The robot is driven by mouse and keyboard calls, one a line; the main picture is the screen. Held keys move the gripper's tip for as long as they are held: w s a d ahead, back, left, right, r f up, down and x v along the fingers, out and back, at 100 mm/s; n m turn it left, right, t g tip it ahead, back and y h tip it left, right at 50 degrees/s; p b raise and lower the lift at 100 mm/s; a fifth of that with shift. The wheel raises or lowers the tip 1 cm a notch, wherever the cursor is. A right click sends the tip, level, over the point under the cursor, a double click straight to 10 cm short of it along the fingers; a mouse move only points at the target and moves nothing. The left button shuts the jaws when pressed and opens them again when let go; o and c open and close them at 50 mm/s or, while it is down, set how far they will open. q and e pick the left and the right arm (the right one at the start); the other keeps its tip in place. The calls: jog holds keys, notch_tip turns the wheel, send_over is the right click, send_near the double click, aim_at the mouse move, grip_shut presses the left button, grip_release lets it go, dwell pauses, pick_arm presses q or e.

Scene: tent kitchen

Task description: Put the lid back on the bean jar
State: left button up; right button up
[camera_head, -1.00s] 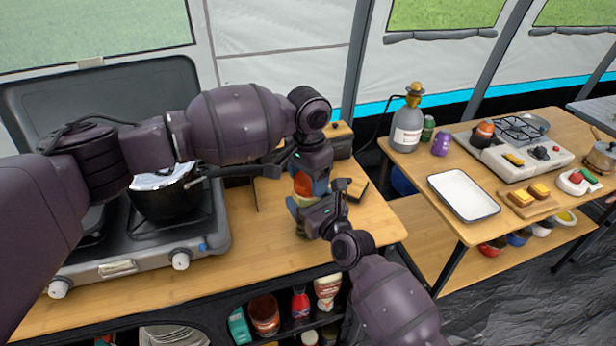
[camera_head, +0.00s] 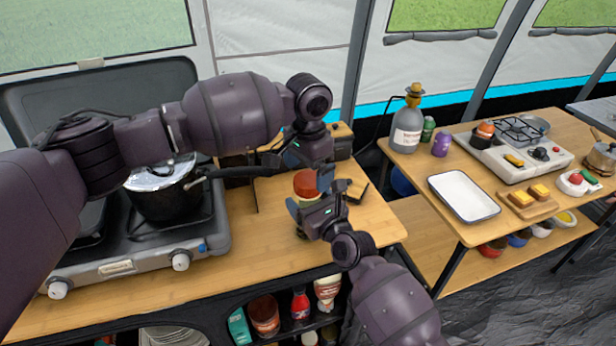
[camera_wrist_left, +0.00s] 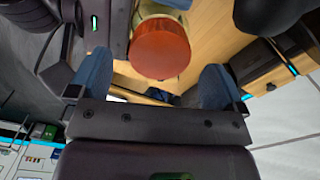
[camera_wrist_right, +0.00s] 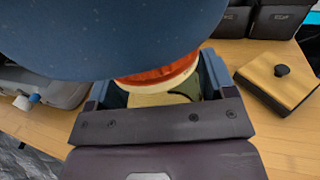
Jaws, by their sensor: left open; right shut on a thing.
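The bean jar stands on the wooden counter, mostly hidden by my grippers. Its round red-orange lid (camera_head: 307,183) sits at the jar's top; it also shows in the left wrist view (camera_wrist_left: 160,48) and, as a rim above a cream band, in the right wrist view (camera_wrist_right: 160,77). My right gripper (camera_head: 315,203) is shut on the jar, below the lid. My left gripper (camera_head: 308,168) is open just above the lid, with its fingers apart and nothing between them. I cannot tell whether the lid is fully seated.
A pot (camera_head: 165,190) stands on the stove (camera_head: 140,248) at the left, its handle reaching towards my left gripper. Dark canisters (camera_head: 341,138) stand behind the jar. A wooden lid with a black knob (camera_wrist_right: 278,82) lies beside it. The counter's front right is clear.

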pick_arm(q)
notch_tip(320, 180, up, 9)
jog(key=shift+r, duration=0.2)
dwell(0.3)
pick_arm(e)
jog(key=o, duration=1.7)
jog(key=v, duration=1)
jog(key=shift+s+d, duration=0.2)
jog(key=shift+s, duration=0.15)
jog(key=shift+f, duration=0.1)
